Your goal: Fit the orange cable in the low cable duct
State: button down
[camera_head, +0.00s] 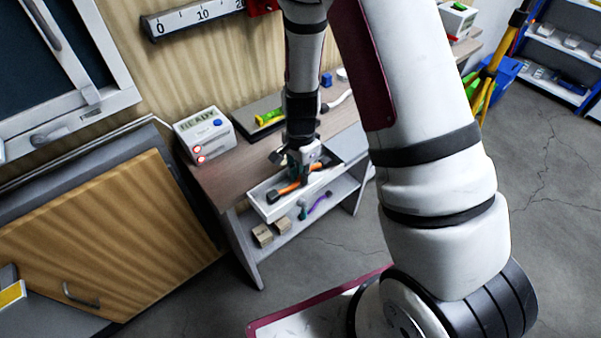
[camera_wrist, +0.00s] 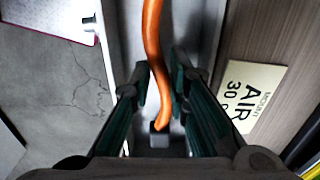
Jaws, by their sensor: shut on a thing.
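The orange cable (camera_head: 289,189) shows under my gripper (camera_head: 300,172) at the front edge of the workbench. The white low cable duct (camera_head: 262,207) is a long open trough along that edge. In the wrist view the orange cable (camera_wrist: 153,40) runs lengthwise over the pale duct (camera_wrist: 207,25) and passes between the fingers of my gripper (camera_wrist: 163,85). My gripper is shut on it. A dark grey plug (camera_wrist: 160,137) at the cable's near end hangs over or in the duct; its height is unclear. My gripper hides part of the cable in the head view.
A white box marked READY (camera_head: 205,133) stands at the bench's left. A dark tray (camera_head: 252,112) with a yellow-green item lies behind. A purple cable (camera_head: 318,204) and small brown boxes (camera_head: 263,235) are on the lower shelf. A label plate (camera_wrist: 250,95) lies beside the duct.

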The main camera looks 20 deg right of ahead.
jog(key=shift+f, duration=0.6)
dwell(0.4)
jog(key=c, duration=1.4)
grip_release()
jog(key=shift+c, duration=0.2)
jog(key=shift+o, duration=0.4)
jog(key=shift+o, duration=1.9)
jog(key=shift+r+p, duration=0.35)
jog(key=shift+r, duration=0.75)
jog(key=shift+r+p, duration=1.25)
jog(key=shift+r, duration=1.2)
